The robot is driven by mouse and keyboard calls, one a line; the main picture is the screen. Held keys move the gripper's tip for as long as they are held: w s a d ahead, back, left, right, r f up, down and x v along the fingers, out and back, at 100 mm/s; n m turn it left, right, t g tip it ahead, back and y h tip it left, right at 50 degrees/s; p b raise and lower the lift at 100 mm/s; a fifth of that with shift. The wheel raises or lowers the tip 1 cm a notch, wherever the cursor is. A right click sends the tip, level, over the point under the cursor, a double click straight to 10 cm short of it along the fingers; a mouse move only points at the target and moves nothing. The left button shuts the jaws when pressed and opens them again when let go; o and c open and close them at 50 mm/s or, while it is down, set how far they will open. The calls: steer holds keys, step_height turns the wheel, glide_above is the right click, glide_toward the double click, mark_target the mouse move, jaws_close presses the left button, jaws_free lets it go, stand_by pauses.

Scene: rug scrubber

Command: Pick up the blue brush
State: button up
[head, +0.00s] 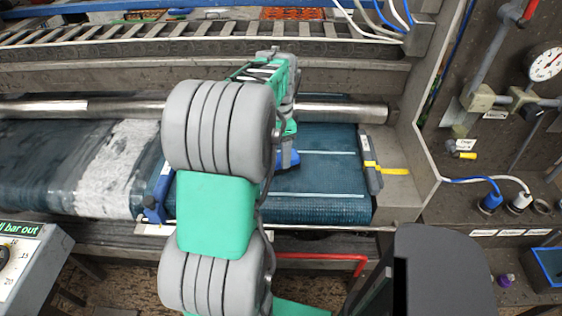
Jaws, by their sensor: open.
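A blue piece (288,160), which looks like the blue brush, shows on the dark blue-green belt just right of my arm. My arm's grey joint covers its left side, so its full shape is hidden. My arm reaches up the middle of the view and its green wrist bends down above this blue piece. My gripper (285,146) is at the lower end of the wrist, open, with its fingers mostly hidden behind the arm. I cannot tell whether it touches the blue piece.
A steel roller (342,112) crosses behind the belt (325,180). A blue bracket (158,191) and a grey guide with yellow (371,168) flank the belt. White foam (115,168) lies at left. A red bar (325,257) runs in front. A panel with a gauge (545,64) stands right.

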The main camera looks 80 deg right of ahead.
steer(key=f, duration=0.4)
steer(key=shift+s+d+f+p, duration=0.1)
steer(key=shift+d+f+p, duration=0.15)
steer(key=shift+f+p, duration=0.1)
steer(key=shift+r, duration=0.1)
jaws_close()
